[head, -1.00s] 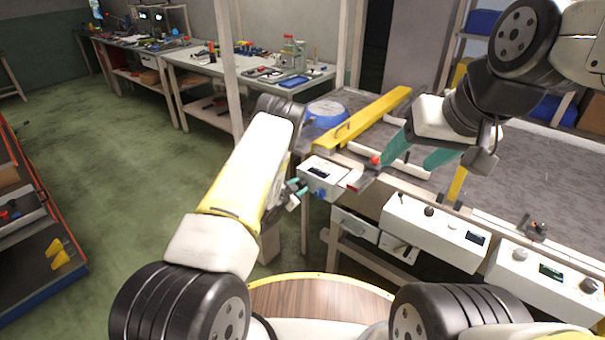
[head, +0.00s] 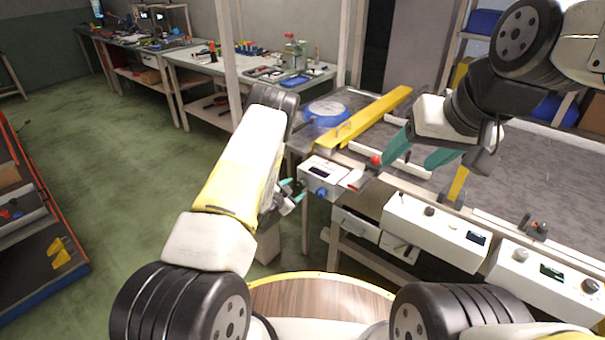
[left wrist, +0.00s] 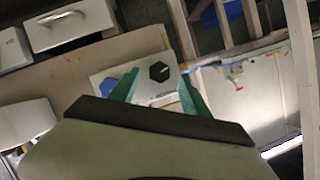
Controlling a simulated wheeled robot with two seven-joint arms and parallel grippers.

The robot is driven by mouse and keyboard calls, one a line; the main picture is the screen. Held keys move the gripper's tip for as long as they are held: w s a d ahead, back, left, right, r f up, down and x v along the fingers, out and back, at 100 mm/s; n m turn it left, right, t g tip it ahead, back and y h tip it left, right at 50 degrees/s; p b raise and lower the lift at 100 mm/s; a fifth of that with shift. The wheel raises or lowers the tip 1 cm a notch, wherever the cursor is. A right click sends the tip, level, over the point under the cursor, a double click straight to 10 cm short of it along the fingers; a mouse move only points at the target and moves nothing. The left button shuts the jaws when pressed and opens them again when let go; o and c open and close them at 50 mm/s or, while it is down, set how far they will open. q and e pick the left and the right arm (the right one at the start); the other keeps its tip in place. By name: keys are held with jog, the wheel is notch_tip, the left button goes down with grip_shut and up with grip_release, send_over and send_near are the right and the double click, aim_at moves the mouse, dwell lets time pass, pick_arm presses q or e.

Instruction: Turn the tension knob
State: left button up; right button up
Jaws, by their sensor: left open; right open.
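A white control box (head: 338,171) with a small dark display stands at the near left corner of the conveyor table. A blue knob (head: 321,192) is on its front; it also shows in the left wrist view (left wrist: 106,86). A black faceted knob (left wrist: 160,72) with a white mark sits beside it in the left wrist view, between the finger tips as seen there; I cannot tell the depth gap. The labels are unreadable. My left gripper (head: 299,190) is open, just left of the box. My right gripper (head: 405,167) is open above the conveyor's near edge.
A red button (head: 375,160) stands near my right gripper. A yellow bar (head: 365,118) crosses the conveyor table. More white control boxes (head: 434,221) line its front to the right. A workbench with tools (head: 230,65) stands behind.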

pick_arm(q)
jog(key=shift+v, duration=1.75)
jog(key=w+a+r+n+y, duration=0.2)
jog(key=r, duration=0.6)
jog(key=w+a+r+n+y, duration=0.1)
jog(key=a+r+n+y, duration=0.1)
jog(key=r, duration=0.5)
jog(key=s+a+r+n+g, duration=0.1)
jog(key=s+r+n, duration=0.15)
jog(key=r, duration=0.45)
jog(key=s+a+r+n+g, duration=0.1)
jog(key=s+r, duration=0.3)
jog(key=r, duration=0.2)
jog(key=s+d+r+n+g, duration=0.1)
jog(key=s+r, duration=0.3)
jog(key=s, duration=0.7)
jog(key=s+d+r+n+g, duration=0.1)
jog(key=s+r, duration=0.3)
jog(key=s, duration=0.6)
jog(key=s+d+r+n+g, duration=0.1)
jog(key=s+r, duration=0.3)
jog(key=s, duration=0.7)
jog(key=shift+s+d+r+g+h, duration=0.2)
jog(key=shift+s+r+g+h, duration=0.15)
jog(key=shift+g, duration=0.55)
jog(key=shift+f, duration=0.1)
